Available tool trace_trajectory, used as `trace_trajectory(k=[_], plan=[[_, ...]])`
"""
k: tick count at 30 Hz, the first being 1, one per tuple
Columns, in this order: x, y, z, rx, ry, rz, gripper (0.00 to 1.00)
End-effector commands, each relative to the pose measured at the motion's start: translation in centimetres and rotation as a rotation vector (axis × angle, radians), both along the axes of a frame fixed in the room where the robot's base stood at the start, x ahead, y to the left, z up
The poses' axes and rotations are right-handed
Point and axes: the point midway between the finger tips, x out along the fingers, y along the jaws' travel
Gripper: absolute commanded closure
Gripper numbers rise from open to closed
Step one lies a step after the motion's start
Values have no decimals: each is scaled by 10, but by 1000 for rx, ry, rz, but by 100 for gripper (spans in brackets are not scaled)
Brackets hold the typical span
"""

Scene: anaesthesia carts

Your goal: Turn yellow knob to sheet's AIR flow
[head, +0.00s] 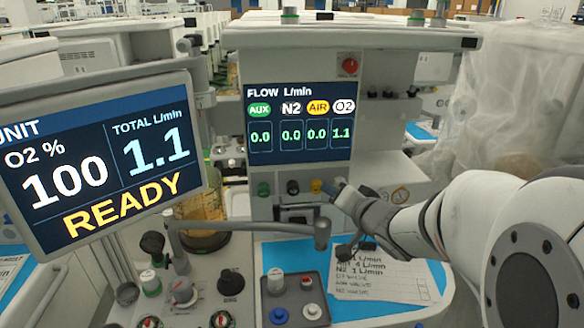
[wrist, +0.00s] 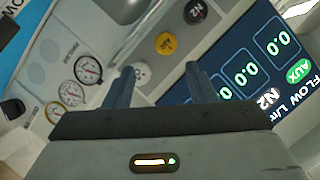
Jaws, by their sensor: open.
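The yellow knob (head: 316,186) is on the panel below the flow screen (head: 300,122), between a black knob (head: 292,187) and my gripper (head: 337,187). The screen reads AIR 0.0, O2 1.1, AUX and N2 0.0. In the wrist view, the open, empty fingers (wrist: 158,78) point at the panel. The yellow knob (wrist: 166,43) is beyond and between their tips, apart from them; the white knob (wrist: 140,72) is near the left finger. The handwritten sheet (head: 385,280) lies on the blue worktop; it shows 1, 4 and 1 L/min lines, the upper labels partly hidden by my arm.
A green knob (head: 263,189) is at the left of the row. Round gauges (wrist: 88,70) are left of the knobs in the wrist view. A grey jointed bar (head: 250,228) crosses in front of the panel. A monitor (head: 100,160) reading READY stands at the left.

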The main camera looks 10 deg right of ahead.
Motion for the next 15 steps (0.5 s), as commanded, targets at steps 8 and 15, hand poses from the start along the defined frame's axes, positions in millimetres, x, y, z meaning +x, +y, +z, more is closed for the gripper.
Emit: trace_trajectory(k=[8,15], plan=[[21,12,-7,52,-9,34,49],[56,22,-17,49,-9,32,49]])
